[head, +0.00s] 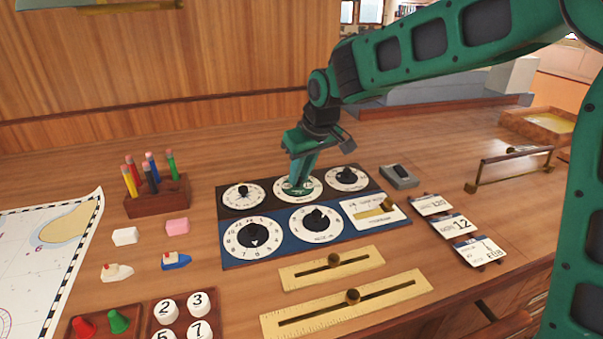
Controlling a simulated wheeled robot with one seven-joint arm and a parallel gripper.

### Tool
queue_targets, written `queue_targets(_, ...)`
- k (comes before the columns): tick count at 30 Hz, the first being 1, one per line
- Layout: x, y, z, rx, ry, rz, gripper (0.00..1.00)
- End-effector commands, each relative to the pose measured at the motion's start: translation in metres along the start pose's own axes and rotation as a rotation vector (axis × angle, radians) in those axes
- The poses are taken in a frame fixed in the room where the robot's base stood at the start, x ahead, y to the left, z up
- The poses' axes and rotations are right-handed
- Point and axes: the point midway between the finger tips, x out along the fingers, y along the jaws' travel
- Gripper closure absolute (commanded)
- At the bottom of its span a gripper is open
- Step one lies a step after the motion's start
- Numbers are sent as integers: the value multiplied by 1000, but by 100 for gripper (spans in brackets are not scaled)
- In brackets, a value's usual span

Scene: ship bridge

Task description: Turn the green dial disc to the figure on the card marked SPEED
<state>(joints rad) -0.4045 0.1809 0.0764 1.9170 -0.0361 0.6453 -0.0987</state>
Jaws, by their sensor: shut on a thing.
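The dial with the green disc (312,188) is in the middle of the back row of the dial panel, with a white ring around it. My gripper (298,182) points down over it and is shut on the green disc's middle. The fingers hide much of the disc, so I cannot read its setting. Three white cards stand at the right: the back card (431,205) seems to show 120, the middle card (453,226) shows 12, and the front card (478,251) has figures I cannot read surely. The cards' headings are too small to read.
Other dials, such as the left back dial (244,196) and right back dial (346,178), sit close beside it. Brass sliders (330,267) lie in front. A pencil block (157,199) stands left, a brass rail (512,165) right. The desk behind the panel is clear.

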Motion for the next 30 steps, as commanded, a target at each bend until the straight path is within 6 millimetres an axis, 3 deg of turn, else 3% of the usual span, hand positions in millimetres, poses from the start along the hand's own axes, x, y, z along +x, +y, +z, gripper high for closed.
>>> queue_targets(22,-2,3,-5,82,13,37,100)
queue_targets(23,-2,3,-5,82,13,37,74)
queue_targets(24,-2,2,-4,81,12,36,65)
queue_targets(30,-1,1,-2,79,7,34,63)
